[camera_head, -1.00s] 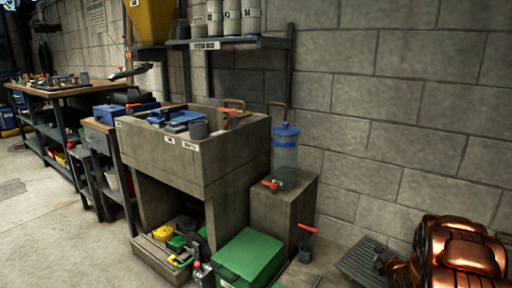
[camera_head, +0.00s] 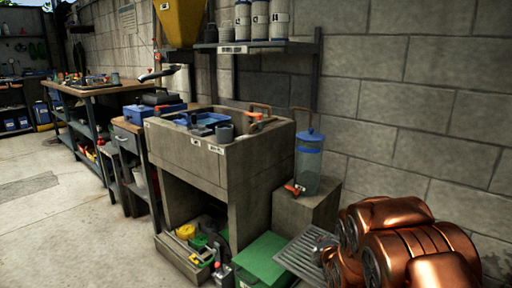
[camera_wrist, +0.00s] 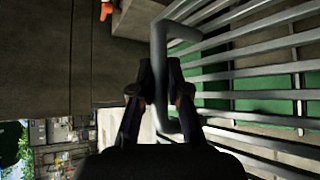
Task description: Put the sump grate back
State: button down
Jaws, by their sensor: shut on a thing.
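The sump grate (camera_head: 296,262) is a grey slatted metal panel at the bottom of the head view. Its slats (camera_wrist: 255,72) fill the right of the wrist view, with green showing through the gaps. A bent grey bar handle (camera_wrist: 161,45) stands out from its near side. My gripper (camera_wrist: 164,100) is shut on this handle and holds the grate off the floor. In the head view my gripper (camera_head: 326,246) is partly hidden by my copper-coloured arm. The grate appears in front of the stone block and beside the green box. The sump opening cannot be made out.
A green box (camera_head: 262,260) stands beside the concrete sink (camera_head: 190,155). A blue-lidded clear canister (camera_head: 309,165) with a red tap sits on a stone block (camera_head: 305,212). Floor clutter (camera_head: 190,240) lies under the sink. Open floor (camera_head: 70,225) is at left.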

jog(key=a, duration=0.1)
jog(key=a+r, duration=0.1)
jog(key=s+a, duration=0.1)
jog(key=shift+a+r, duration=0.2)
jog(key=shift+r, duration=0.1)
notch_tip(320, 180, up, 38)
jog(key=p, duration=3.8)
jog(key=shift+d+f, duration=0.15)
